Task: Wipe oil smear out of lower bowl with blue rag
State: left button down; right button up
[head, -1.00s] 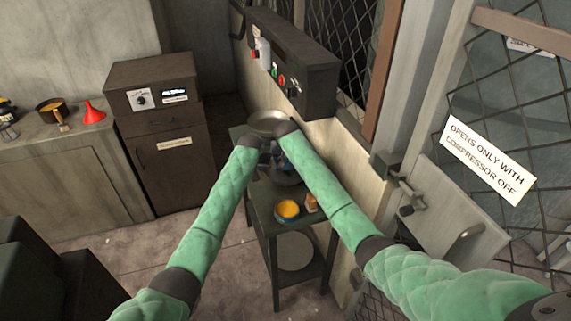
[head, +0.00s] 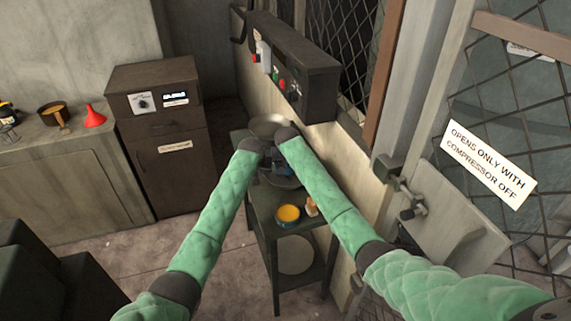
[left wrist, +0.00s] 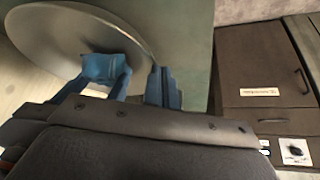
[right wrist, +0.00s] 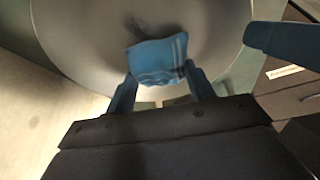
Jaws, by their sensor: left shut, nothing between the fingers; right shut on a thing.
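The grey lower bowl (right wrist: 85,45) fills the upper part of the right wrist view, and a dark smear (right wrist: 165,28) shows on its inner face. My right gripper (right wrist: 160,82) is shut on the blue rag (right wrist: 158,60), which lies over the bowl's inside just below the smear. I cannot tell how firmly it touches. My left gripper (left wrist: 164,75) is shut and empty beside the bowl's rim; the rag also shows in the left wrist view (left wrist: 102,68). In the head view my forearms and wrists largely hide the grippers and bowl.
A round metal dish (head: 272,124) shows behind my wrists. A yellow-filled cup (head: 288,214) and a small bottle (head: 311,207) stand at the front of the dark stand (head: 262,212). A panel box (head: 300,75) and wall close off the right side.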

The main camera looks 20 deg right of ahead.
jog(key=shift+f, duration=0.4)
